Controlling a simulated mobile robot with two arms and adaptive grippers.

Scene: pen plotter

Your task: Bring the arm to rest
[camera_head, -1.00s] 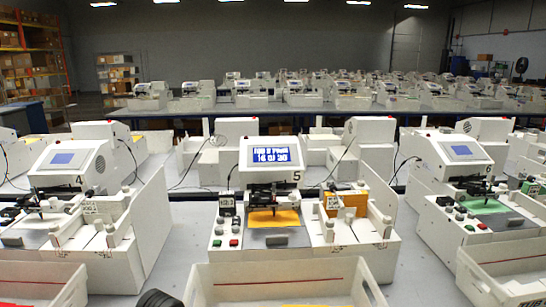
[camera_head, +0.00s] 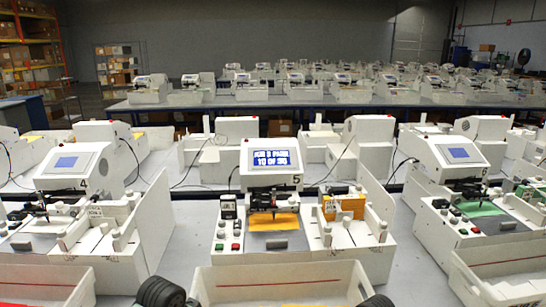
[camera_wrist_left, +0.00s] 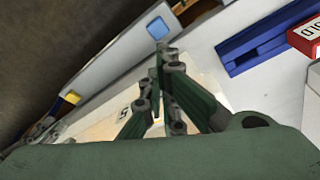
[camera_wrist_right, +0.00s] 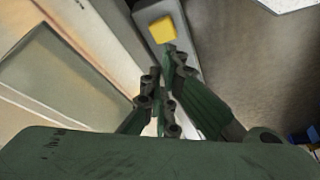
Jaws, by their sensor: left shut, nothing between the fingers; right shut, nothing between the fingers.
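Plotter number 5 (camera_head: 271,180) stands in the middle of the head view, with a lit blue screen (camera_head: 271,159) whose text is too small to read surely. A yellow sheet (camera_head: 273,222) lies under its pen carriage. In the left wrist view my left gripper (camera_wrist_left: 162,50) is shut and empty. In the right wrist view my right gripper (camera_wrist_right: 168,55) is shut and empty. In the head view only dark rounded parts of my arms show at the bottom edge; the fingers are out of view there.
Plotter 4 (camera_head: 76,170) is to the left, plotter 6 (camera_head: 459,163) to the right. A white bin (camera_head: 280,278) stands before plotter 5. A blue bar (camera_wrist_left: 262,42) and a red box (camera_wrist_left: 306,40) show in the left wrist view. A yellow square (camera_wrist_right: 162,30) shows in the right wrist view.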

